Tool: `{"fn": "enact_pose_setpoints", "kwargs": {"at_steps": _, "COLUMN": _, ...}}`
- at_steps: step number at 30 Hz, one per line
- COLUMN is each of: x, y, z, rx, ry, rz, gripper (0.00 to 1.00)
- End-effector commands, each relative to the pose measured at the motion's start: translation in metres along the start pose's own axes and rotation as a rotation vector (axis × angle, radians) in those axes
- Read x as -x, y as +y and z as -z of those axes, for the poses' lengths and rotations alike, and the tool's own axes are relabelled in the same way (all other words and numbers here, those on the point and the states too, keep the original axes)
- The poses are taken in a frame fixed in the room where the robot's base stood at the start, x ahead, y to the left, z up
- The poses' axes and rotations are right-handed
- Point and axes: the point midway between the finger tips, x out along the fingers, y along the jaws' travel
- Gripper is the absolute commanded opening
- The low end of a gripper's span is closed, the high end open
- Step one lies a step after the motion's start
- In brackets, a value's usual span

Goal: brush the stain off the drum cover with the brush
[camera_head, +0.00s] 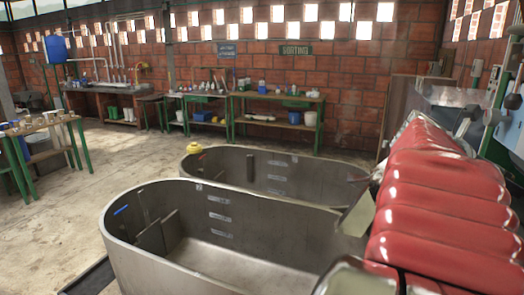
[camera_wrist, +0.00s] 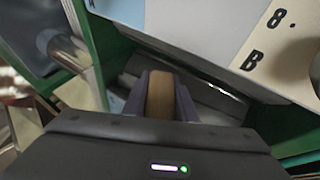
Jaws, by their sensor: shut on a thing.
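In the wrist view my gripper (camera_wrist: 161,98) is shut on a brown piece that looks like the wooden handle of the brush (camera_wrist: 160,94). The bristles cannot be made out. A pale panel (camera_wrist: 215,30) with the dark marks "8" and "B" is close at the upper right. I cannot tell whether it is the drum cover. No stain can be made out in either view. In the head view my red padded arm fills the right side and the gripper is not clearly seen.
Green framing (camera_wrist: 95,30) surrounds the gripper closely in the wrist view. In the head view two grey metal tanks (camera_head: 222,222) stand in front. A workbench (camera_head: 270,97) stands by the brick wall. Open concrete floor (camera_head: 110,165) lies at left.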

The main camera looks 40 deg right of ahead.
Motion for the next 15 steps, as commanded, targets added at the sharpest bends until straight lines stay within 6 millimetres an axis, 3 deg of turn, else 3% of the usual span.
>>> {"fn": "enact_pose_setpoints", "kwargs": {"at_steps": 15, "x": 0.005, "y": -0.011, "z": 0.003, "rx": -0.001, "ry": -0.001, "rz": -0.001, "gripper": 0.00}}
